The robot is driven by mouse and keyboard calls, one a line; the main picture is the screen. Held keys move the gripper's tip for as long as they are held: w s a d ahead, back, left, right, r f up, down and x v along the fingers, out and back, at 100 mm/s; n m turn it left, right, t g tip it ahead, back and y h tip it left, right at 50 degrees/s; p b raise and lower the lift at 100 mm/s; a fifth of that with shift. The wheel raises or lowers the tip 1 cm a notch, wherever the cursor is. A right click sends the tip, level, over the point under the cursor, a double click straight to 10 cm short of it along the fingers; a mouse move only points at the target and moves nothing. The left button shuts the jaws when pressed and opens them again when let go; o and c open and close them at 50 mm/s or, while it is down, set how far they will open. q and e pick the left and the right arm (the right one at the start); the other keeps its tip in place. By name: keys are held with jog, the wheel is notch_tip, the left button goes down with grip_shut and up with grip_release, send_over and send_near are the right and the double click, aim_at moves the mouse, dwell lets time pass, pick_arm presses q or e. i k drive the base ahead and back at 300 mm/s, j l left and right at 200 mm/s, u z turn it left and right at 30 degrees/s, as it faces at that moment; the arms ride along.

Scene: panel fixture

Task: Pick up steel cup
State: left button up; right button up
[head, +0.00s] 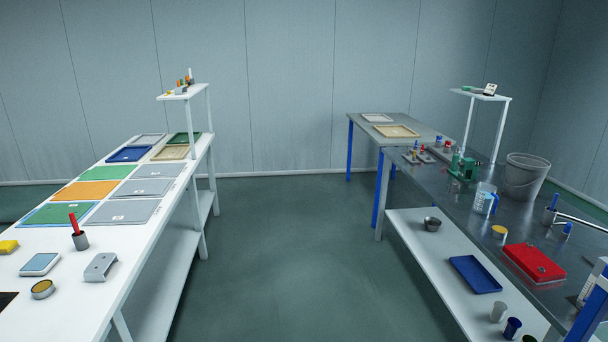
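A small grey metallic cup (498,311) stands upright on the white lower shelf (415,238) of the right bench, near its front end. A dark blue cup (512,328) stands close beside it. A round steel bowl (432,224) sits farther back on the same shelf. On the left table, a grey cylindrical holder (81,241) has a red-handled item standing in it. I cannot tell for certain which of these is the steel cup. Neither of my grippers is in view.
A blue tray (475,274) lies on the lower shelf between bowl and cups. Above it, the dark benchtop (465,213) overhangs, carrying a red case (534,263), a clear jug (484,198) and a grey bucket (524,177). The floor aisle (290,260) between the tables is clear.

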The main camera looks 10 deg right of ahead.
aim_at(455, 186)
jog(key=i+z, duration=0.25)
jog(key=i, duration=0.35)
jog(key=i+z, duration=0.25)
jog(key=i, duration=0.4)
jog(key=i+j+z, duration=0.25)
jog(key=i, duration=0.35)
